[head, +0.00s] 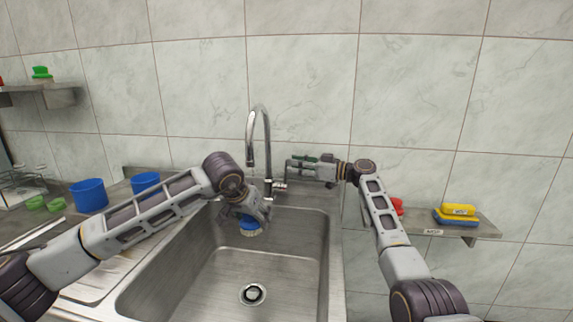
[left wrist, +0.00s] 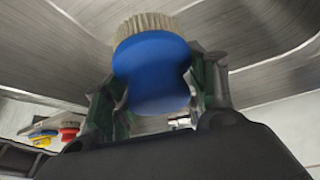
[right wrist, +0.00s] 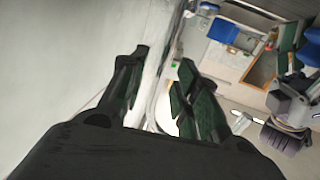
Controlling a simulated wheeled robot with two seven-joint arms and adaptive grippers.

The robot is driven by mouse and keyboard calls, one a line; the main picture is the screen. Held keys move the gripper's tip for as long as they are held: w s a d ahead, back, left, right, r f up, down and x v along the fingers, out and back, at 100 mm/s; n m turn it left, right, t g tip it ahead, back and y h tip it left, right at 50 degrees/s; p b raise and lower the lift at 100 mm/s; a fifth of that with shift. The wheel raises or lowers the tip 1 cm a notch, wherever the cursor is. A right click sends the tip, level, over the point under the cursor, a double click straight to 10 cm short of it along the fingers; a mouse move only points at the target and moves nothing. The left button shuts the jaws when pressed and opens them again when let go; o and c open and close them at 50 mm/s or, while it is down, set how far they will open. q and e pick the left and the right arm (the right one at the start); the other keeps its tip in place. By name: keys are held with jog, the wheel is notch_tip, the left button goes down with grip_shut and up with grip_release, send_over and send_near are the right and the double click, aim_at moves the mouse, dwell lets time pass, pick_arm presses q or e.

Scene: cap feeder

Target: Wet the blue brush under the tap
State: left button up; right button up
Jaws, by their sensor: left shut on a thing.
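The blue brush (head: 250,223) is held bristles down over the sink, below the tap spout. In the left wrist view the blue brush (left wrist: 152,70) sits between the fingers, with its pale bristles pointing away. My left gripper (head: 250,212) is shut on it. I see no water stream. My right gripper (head: 291,168) is just right of the tap. In the right wrist view its fingers (right wrist: 165,60) are apart, with nothing clearly held.
The steel sink (head: 220,275) has a drain (head: 253,294) in its floor. Two blue cups (head: 89,196) (head: 145,182) stand left of it. A right shelf (head: 478,230) bears yellow and blue sponges (head: 458,211) and a red item (head: 397,205). A green brush (head: 41,72) is on the upper left shelf.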

aim_at(286, 183)
jog(key=shift+x, duration=1.95)
grip_shut()
